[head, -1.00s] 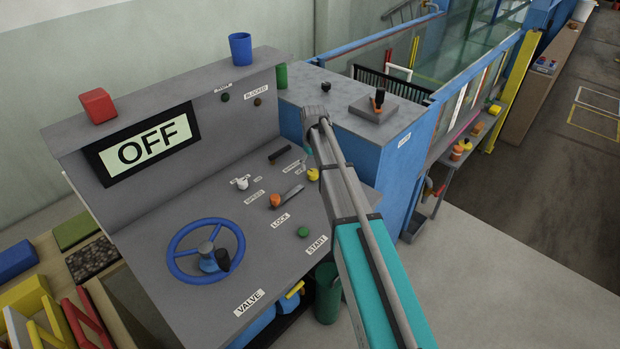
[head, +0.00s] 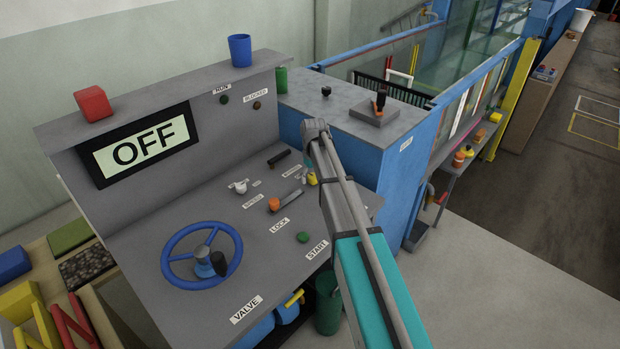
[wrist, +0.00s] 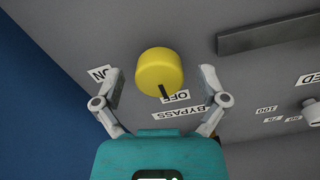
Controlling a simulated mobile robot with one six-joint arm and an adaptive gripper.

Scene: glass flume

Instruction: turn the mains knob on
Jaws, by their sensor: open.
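The mains knob is a round yellow knob (wrist: 159,72) on the grey console; in the head view it (head: 312,179) shows as a small yellow spot, partly covered by my arm. Its black mark points to the OFF label (wrist: 176,97). An ON label (wrist: 101,74) lies to its left in the wrist view, and a BYPASS label (wrist: 180,110) is nearby. My gripper (wrist: 161,76) is open, one finger on each side of the knob, with visible gaps. Whether the fingertips are down at knob height is unclear. The console display (head: 143,145) reads OFF.
A dark bar handle (wrist: 270,34) and a white knob (wrist: 312,112) sit right of the yellow knob in the wrist view. The head view shows an orange-ended lever (head: 274,204), green START button (head: 302,237) and blue valve wheel (head: 166,262) on the console.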

